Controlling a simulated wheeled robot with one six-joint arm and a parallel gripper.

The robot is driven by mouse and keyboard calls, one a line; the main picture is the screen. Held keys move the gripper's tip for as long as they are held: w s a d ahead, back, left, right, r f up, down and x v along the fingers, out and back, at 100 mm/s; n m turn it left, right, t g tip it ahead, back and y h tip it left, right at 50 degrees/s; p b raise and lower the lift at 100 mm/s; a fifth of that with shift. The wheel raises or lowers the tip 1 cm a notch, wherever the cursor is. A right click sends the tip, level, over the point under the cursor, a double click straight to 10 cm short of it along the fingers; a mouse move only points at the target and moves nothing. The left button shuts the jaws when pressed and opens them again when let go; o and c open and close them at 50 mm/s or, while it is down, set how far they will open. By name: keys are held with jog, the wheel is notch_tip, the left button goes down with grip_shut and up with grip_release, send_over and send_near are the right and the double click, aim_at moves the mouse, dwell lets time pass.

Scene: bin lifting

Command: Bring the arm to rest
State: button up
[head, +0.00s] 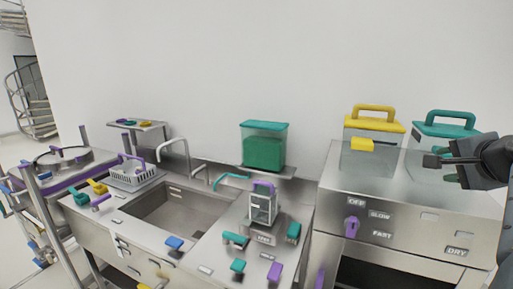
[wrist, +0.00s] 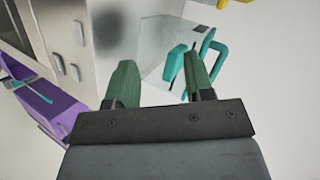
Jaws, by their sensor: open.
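My gripper (head: 438,160) is at the right side of the head view, in front of the teal-lidded bin (head: 446,129) and above the steel counter. In the wrist view my gripper (wrist: 160,75) shows two green fingers spread apart with nothing held between them. The teal handle (wrist: 214,62) of a clear bin shows just beyond the right finger, apart from it as far as I can tell. The rest of my arm is mostly cut off at the right edge of the head view.
A yellow-lidded bin (head: 374,126) stands left of the teal-lidded one on the steel cabinet (head: 335,190). A teal-filled bin (head: 264,146) stands on a shelf further left. The sink (head: 183,210) and several coloured knobs lie below. In the wrist view a purple box (wrist: 45,105) sits lower left.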

jog(key=s+a+f+n+g+y, duration=0.1)
jog(key=s+a+f+n+g, duration=0.15)
jog(key=a+f+n, duration=0.55)
jog(key=s+a+f+n+g, duration=0.1)
jog(key=a+f+g, duration=0.3)
jog(key=f, duration=0.7)
jog(key=s+a+f+n, duration=0.2)
jog(key=a+f+n, duration=0.2)
jog(key=a, duration=0.3)
jog(key=s+a+f+n+y, duration=0.1)
jog(key=s+a+f+n, duration=0.2)
jog(key=a, duration=0.4)
jog(key=shift+f+n+g, duration=0.45)
jog(key=shift+n, duration=0.05)
jog(key=shift+s+a, duration=0.1)
